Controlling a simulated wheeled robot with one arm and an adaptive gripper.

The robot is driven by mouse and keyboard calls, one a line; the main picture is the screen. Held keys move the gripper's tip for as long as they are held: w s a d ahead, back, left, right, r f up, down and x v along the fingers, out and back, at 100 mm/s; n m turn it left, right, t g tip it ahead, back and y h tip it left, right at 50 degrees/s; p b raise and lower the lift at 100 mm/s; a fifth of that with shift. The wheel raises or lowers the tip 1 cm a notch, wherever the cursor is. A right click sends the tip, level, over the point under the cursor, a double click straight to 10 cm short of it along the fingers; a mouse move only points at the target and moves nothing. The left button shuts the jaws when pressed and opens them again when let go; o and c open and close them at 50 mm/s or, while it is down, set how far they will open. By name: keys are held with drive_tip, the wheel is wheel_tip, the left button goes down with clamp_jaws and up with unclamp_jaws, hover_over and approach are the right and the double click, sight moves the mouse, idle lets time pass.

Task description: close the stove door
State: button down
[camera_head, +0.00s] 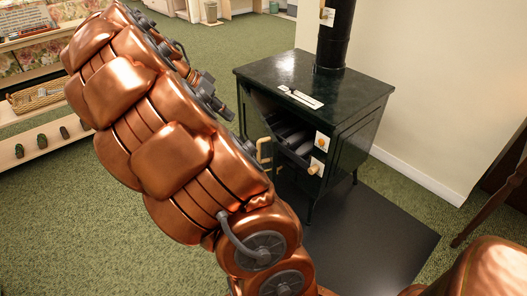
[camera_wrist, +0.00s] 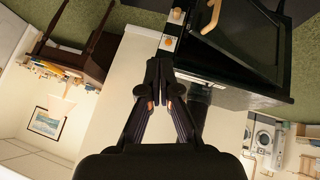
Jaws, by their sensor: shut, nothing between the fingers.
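The black stove (camera_head: 352,101) stands on short legs, with logs visible through its front opening. Its door stands open at the left of the opening, partly hidden behind my arm in the head view, with a tan loop handle (camera_head: 263,151) showing. In the wrist view the stove appears upside down, with the framed door (camera_wrist: 250,42) and its handle (camera_wrist: 211,17) at the top right. My gripper (camera_wrist: 166,72) is shut and empty, its tips pictured beside the stove's knob plates; I cannot tell the gap. I cannot make out the gripper in the head view.
A black stovepipe (camera_head: 335,38) rises from the stove top. A dark floor mat (camera_head: 372,240) lies under and before the stove. A shelf with a wicker basket (camera_head: 38,96) is at the left. Green carpet is clear behind my arm.

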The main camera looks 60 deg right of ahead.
drive_tip(key=w+d+f+m+g+h+b, duration=0.1)
drive_tip(key=w+d+f+m+b, duration=0.3)
drive_tip(key=f, duration=0.4)
drive_tip(key=w+d+f+m+h+b, duration=0.1)
drive_tip(key=w+d+f+m+b, duration=0.2)
drive_tip(key=d+f, duration=0.4)
drive_tip(key=b, duration=0.3)
approach(272, 142)
drive_tip(key=shift+n, duration=0.4)
drive_tip(key=x, duration=0.5)
drive_tip(key=shift+w+a+f, duration=0.15)
drive_tip(key=shift+a+f, duration=0.1)
drive_tip(key=shift+f, duration=0.15)
drive_tip(key=shift+s+d, duration=0.4)
drive_tip(key=shift+d, duration=0.25)
drive_tip(key=shift+r, duration=0.1)
